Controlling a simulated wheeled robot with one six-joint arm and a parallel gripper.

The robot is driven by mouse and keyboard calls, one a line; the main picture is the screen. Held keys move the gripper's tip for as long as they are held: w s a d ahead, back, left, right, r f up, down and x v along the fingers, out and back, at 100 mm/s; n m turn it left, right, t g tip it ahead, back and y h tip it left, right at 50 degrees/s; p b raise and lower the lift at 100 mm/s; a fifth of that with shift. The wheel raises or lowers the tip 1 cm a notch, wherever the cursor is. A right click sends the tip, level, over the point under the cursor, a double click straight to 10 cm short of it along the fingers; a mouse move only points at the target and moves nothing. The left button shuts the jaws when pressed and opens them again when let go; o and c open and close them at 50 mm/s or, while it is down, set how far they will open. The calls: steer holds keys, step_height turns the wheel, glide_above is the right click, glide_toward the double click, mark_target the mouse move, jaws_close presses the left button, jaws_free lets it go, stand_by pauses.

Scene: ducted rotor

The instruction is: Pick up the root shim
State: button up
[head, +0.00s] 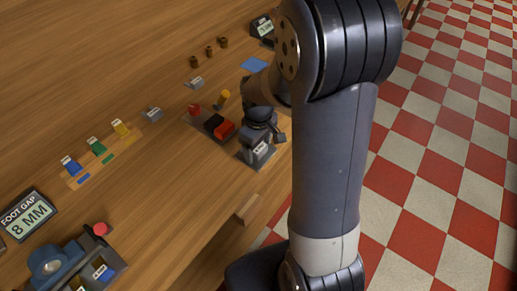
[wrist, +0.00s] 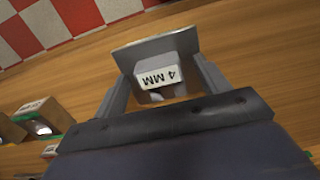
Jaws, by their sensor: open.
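A grey block with a white label reading "4 MM" (wrist: 158,75) sits between the two fingers of my gripper (wrist: 162,88) in the wrist view. I take it as the root shim, though its label gives only the size. It stands on a grey plate (wrist: 128,54). The fingers are open, one on each side of the block; I cannot tell whether either touches it. In the head view my gripper (head: 263,128) is over the labelled block (head: 260,151) near the table's front edge, and partly hides it.
Red and black blocks (head: 214,123) lie on a tray just left of my gripper. Two labelled grey blocks (head: 152,113) (head: 195,82) stand farther left and back. Coloured pieces sit on a wooden board (head: 106,161). A "FOOT GAP 8 MM" display (head: 25,215) is at the left.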

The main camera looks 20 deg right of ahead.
steer(key=shift+c, duration=0.3)
steer(key=c, duration=1)
